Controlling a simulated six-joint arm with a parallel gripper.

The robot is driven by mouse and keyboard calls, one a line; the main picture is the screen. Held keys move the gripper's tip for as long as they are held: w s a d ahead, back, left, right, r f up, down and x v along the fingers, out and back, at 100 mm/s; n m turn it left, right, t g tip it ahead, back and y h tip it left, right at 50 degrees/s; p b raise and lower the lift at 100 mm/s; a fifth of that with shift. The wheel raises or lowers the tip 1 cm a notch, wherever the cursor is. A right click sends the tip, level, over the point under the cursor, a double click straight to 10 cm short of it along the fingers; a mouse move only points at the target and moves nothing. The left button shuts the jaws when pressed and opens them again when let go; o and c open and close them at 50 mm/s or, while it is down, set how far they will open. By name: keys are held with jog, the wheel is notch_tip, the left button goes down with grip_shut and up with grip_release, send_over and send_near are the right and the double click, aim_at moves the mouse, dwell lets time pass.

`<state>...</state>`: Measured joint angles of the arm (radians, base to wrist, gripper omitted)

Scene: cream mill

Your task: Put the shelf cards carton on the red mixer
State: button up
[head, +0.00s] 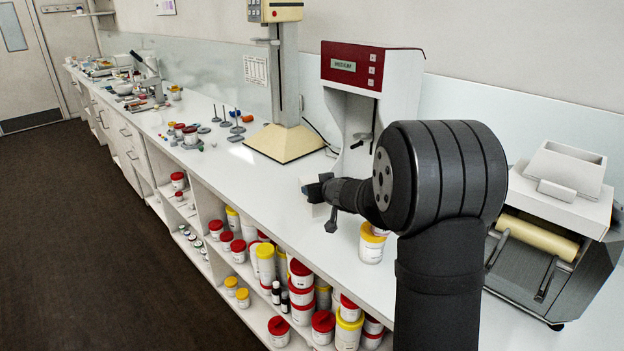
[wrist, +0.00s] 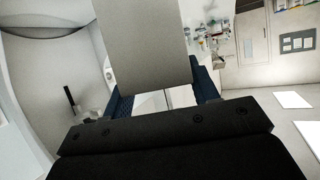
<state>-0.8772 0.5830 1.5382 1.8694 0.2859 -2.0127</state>
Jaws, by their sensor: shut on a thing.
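The red mixer (head: 350,68) is a white upright machine with a red front panel, standing at the back of the white counter. My gripper (head: 318,190) is above the counter, in front of the mixer and a little to its left in the head view. In the wrist view my gripper (wrist: 160,98) is shut on a plain pale carton, the shelf cards carton (wrist: 145,42), which stands up between the two dark fingers. In the head view the carton is small and mostly hidden by the gripper. Its print cannot be read.
A mixer with a cream base (head: 283,143) stands left of the red one. A roller machine (head: 545,225) is at the right. A yellow-lidded tub (head: 371,247) stands near the counter's front edge, beside my arm. Shelves below hold several tubs.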

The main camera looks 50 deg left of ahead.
aim_at(318, 211)
jog(key=shift+w+f, duration=0.1)
jog(key=shift+f, duration=3.45)
jog(key=shift+f, duration=0.55)
jog(key=o, duration=1.3)
jog(key=shift+c, duration=0.2)
jog(key=shift+d, duration=0.1)
jog(key=v, duration=1.7)
jog(key=shift+d, duration=0.2)
jog(key=shift+a+f, duration=0.1)
jog(key=x, duration=1.7)
jog(key=shift+a, duration=0.15)
